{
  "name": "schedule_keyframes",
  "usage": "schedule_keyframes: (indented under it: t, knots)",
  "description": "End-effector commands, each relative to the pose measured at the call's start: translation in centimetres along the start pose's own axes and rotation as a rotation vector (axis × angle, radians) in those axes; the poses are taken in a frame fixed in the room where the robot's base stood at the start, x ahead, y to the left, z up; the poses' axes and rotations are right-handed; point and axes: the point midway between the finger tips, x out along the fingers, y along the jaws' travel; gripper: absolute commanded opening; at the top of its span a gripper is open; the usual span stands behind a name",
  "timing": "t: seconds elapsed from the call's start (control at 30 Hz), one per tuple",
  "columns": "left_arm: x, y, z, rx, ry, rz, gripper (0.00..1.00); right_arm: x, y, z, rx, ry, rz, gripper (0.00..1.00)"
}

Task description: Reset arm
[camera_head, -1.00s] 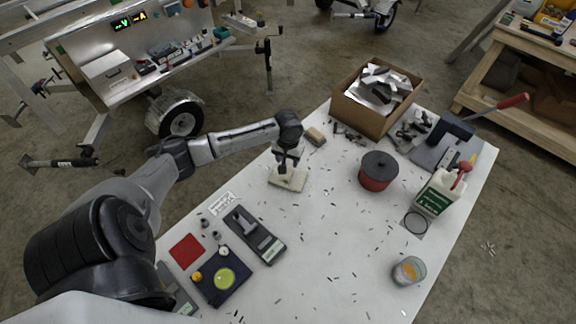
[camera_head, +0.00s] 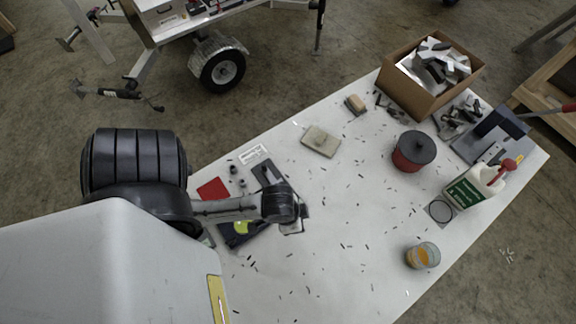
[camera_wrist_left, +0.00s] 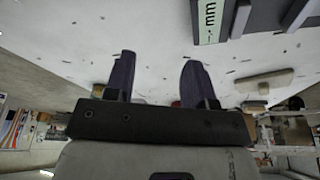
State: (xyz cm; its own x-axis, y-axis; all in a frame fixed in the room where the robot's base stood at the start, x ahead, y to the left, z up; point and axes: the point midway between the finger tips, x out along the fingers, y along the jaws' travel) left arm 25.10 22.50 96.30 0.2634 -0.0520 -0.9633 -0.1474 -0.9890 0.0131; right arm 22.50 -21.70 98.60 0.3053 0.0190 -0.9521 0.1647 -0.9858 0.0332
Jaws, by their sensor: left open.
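My left arm comes in from the left in the head view. Its wrist bends over the table near the dark tray, and the left gripper (camera_head: 298,222) is mostly hidden behind the wrist. In the left wrist view, the two dark fingers of the left gripper (camera_wrist_left: 158,80) stand wide apart with nothing between them. A flat beige block (camera_head: 321,141) lies on the white table (camera_head: 345,190), up and right of the gripper and apart from it. My right gripper is not in view.
A long grey tool (camera_head: 268,174), a red square (camera_head: 212,189) and a dark tray (camera_head: 240,236) lie near my left arm. A red pot (camera_head: 407,159), a white jug (camera_head: 468,187), an orange-filled glass (camera_head: 423,256) and a cardboard box (camera_head: 407,91) stand further right. The table's middle holds only scattered shavings.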

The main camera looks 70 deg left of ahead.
Motion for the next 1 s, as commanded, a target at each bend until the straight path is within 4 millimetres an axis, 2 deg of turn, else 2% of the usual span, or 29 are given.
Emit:
schedule_keyframes:
  t: [0.1,0.2,0.67,0.87,1.0]
  knots:
    - [-1.8,1.0,1.2,0.017,0.025,-0.019,0.50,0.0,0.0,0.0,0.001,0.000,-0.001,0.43]
    - [-2.6,1.2,1.7,0.026,0.035,-0.034,0.50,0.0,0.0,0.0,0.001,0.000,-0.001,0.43]
    - [-3.2,1.2,1.6,0.031,0.038,-0.040,0.50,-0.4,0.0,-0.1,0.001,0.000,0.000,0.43]
    - [-5.7,1.3,0.9,0.031,0.038,-0.040,0.50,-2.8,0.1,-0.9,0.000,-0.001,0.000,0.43]
    - [-8.8,1.3,0.0,0.031,0.038,-0.039,0.50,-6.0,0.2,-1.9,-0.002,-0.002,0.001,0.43]
